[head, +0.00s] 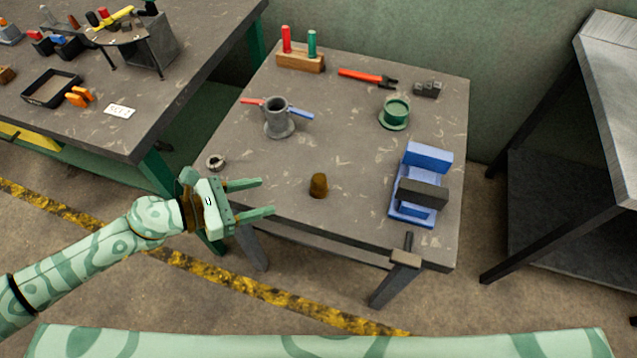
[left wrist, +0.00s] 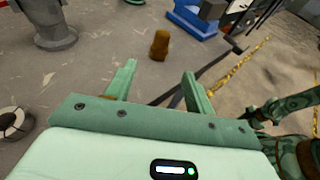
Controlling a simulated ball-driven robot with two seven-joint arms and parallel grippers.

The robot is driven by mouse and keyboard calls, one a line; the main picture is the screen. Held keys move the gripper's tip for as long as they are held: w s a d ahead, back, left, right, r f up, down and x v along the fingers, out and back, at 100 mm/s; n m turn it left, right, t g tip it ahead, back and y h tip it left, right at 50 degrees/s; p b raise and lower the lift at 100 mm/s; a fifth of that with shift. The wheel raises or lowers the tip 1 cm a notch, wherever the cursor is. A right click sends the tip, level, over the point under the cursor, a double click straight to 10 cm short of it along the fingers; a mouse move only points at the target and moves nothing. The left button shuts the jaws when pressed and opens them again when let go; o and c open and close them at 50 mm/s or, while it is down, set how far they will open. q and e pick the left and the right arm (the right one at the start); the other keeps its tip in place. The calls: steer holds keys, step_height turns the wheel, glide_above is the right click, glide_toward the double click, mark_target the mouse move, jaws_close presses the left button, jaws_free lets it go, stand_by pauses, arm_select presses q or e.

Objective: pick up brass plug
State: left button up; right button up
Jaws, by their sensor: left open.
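The brass plug (head: 318,185) is a small brown-gold tapered piece. It stands upright near the front edge of the small grey table (head: 345,120). In the left wrist view the plug (left wrist: 159,45) is beyond my fingertips, roughly in line with the gap between them. My left gripper (head: 268,197) is open and empty, with its fingers pointing right toward the plug. A clear gap lies between the fingertips and the plug.
A grey pot-like fitting (head: 278,122) with red and blue handles stands behind the plug. A blue vise (head: 420,185) stands to the right. A small metal ring (head: 215,162) lies at the left edge. A green cup (head: 395,112) stands farther back. Table around the plug is clear.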

mark_target(313, 183)
arm_select(q)
steer(key=x, duration=0.9)
steer(key=shift+r, duration=0.1)
steer(key=x, duration=0.5)
steer(key=shift+d, duration=0.45)
steer(key=shift+r, duration=0.1)
jaws_close()
